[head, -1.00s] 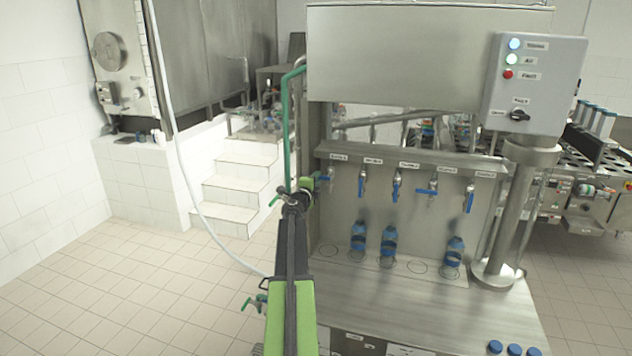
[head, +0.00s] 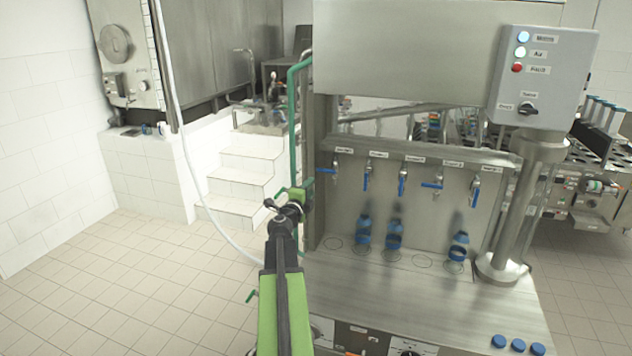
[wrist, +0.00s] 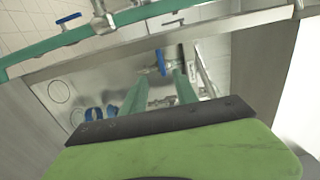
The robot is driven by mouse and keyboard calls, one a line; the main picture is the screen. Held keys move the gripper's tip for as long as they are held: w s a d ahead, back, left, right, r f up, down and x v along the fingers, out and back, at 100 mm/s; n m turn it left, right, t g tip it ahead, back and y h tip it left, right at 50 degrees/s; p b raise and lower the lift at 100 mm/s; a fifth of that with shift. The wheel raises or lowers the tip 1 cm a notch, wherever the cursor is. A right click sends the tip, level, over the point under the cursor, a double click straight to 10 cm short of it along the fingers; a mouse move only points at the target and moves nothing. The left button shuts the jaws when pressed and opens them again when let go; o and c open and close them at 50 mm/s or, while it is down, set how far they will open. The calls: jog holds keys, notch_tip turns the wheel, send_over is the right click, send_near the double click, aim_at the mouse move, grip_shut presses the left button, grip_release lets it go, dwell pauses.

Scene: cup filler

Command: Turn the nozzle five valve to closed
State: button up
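Several nozzle valves with blue handles hang in a row on the steel filler panel. Their labels are too small to read, so I cannot tell for sure which is nozzle five. The rightmost valve (head: 475,188) has its handle hanging down. The leftmost valve (head: 330,170) has its handle pointing left. My gripper (head: 298,196) is at the panel's left edge, left of the leftmost valve and far from the rightmost. In the wrist view its green fingers (wrist: 162,88) are apart with nothing held. A blue valve handle (wrist: 160,62) shows beyond and between them, apparently not touched.
Blue bottles (head: 394,235) stand under some nozzles on the steel counter (head: 430,300). Blue caps (head: 517,345) lie at its front right. A control box (head: 545,75) and post (head: 520,200) stand on the right. A green pipe (head: 293,110) runs up the left edge. Floor is free on the left.

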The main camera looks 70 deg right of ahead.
jog(key=a, duration=0.3)
jog(key=shift+s+a, duration=0.1)
jog(key=shift+a, duration=0.25)
